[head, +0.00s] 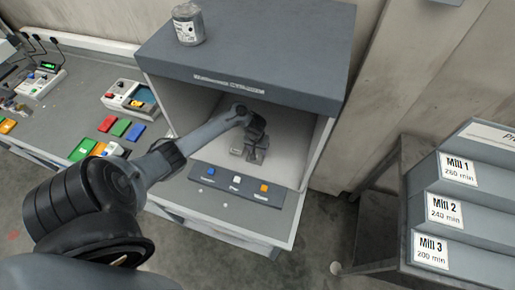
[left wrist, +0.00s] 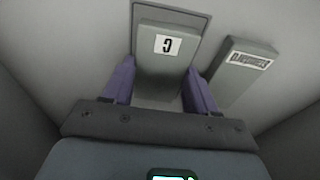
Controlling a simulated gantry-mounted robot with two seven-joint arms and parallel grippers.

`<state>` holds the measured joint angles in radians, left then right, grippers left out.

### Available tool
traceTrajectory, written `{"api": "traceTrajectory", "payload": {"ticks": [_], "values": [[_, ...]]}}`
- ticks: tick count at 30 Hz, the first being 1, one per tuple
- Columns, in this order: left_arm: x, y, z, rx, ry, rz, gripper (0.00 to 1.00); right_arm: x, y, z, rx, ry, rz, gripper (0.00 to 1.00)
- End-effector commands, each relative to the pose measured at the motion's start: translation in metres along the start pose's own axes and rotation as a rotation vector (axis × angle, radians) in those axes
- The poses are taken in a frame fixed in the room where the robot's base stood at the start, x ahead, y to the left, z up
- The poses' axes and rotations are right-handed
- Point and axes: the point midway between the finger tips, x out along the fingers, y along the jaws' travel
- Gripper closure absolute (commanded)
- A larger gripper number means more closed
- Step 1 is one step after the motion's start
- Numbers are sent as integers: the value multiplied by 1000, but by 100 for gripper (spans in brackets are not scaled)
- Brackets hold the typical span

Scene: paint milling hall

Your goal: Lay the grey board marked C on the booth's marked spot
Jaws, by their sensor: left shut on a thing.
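The grey board marked C (left wrist: 160,65) is between the two purple fingers of my left gripper (left wrist: 158,92), which is shut on it inside the booth (head: 214,120). In the left wrist view its C label appears upside down. A darker rectangle (left wrist: 204,22) shows behind and around the board's far end, like the marked spot; I cannot tell whether the board touches it. In the head view my left gripper (head: 257,150) is low over the booth floor and hides most of the board. My right gripper is not in view.
A grey labelled block (left wrist: 240,68) lies beside the board, close to one finger. A panel (head: 236,186) with blue, white and orange buttons fronts the booth. A can (head: 188,24) stands on its roof. Coloured tiles (head: 120,127) lie on the left bench. A mill rack (head: 455,205) stands right.

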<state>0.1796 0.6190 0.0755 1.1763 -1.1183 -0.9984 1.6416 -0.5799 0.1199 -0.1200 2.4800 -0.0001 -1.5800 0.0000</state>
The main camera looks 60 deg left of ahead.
Motion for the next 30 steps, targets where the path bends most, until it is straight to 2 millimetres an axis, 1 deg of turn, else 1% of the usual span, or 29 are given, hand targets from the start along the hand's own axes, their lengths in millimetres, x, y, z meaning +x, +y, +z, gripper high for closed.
{"api": "traceTrajectory", "payload": {"ticks": [3,4,6,9,17,20,23,26,30], "values": [[2,0,0,0,0,0,73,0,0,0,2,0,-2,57],[3,0,0,0,0,0,41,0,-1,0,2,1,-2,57],[2,0,0,0,0,0,30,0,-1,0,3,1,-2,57],[2,0,0,0,0,0,17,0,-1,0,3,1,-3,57],[2,0,0,0,0,0,17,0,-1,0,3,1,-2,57],[-1,0,0,0,1,0,17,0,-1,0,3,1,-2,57],[-12,1,-1,1,1,1,17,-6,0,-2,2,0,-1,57],[-26,1,-1,1,2,3,17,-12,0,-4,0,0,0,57],[-54,1,-2,1,2,3,17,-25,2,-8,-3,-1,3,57]]}}
